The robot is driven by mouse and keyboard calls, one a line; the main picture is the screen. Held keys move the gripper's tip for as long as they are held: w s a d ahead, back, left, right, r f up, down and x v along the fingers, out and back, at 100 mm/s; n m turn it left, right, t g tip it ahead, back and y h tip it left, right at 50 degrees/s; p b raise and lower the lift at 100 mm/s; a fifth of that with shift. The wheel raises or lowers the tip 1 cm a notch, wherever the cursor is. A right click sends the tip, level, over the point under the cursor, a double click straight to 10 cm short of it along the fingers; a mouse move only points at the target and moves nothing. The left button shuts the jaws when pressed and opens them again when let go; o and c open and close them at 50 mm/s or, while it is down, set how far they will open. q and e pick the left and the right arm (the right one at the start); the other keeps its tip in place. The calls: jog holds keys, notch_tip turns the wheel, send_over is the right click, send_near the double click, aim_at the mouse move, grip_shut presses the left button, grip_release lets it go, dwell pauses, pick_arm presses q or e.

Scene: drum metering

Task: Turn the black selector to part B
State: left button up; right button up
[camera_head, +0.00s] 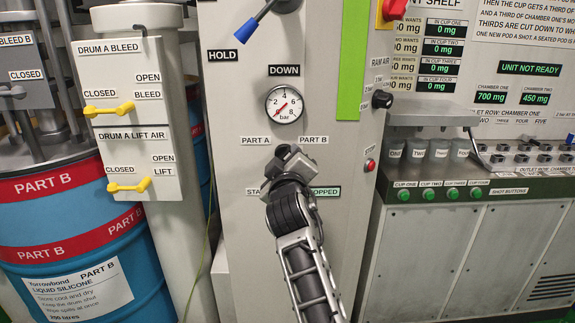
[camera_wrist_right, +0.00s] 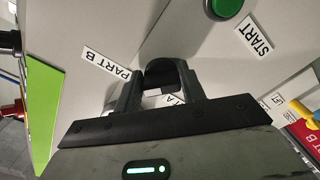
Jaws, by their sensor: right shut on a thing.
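My right gripper (camera_head: 291,163) reaches up to the grey panel, just below and between the PART A label (camera_head: 259,140) and the PART B label (camera_head: 314,140). In the right wrist view my right gripper (camera_wrist_right: 160,85) has its two fingers on either side of the black selector (camera_wrist_right: 160,70) and is shut on it. The PART B label (camera_wrist_right: 107,63) shows beside one finger; the PART A label (camera_wrist_right: 172,99) is partly hidden behind the gripper. The gripper hides the selector in the head view, and I cannot tell which label it points to. My left gripper is out of view.
A pressure gauge (camera_head: 285,104) sits above the labels. A small black knob (camera_head: 382,99) and a red button (camera_head: 370,165) are on the panel's right edge. A green START button (camera_wrist_right: 222,6) is near the gripper. Yellow valve handles (camera_head: 108,109) are to the left.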

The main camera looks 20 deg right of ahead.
jog(key=shift+f+m, duration=0.1)
jog(key=shift+m, duration=0.4)
jog(key=o, duration=1)
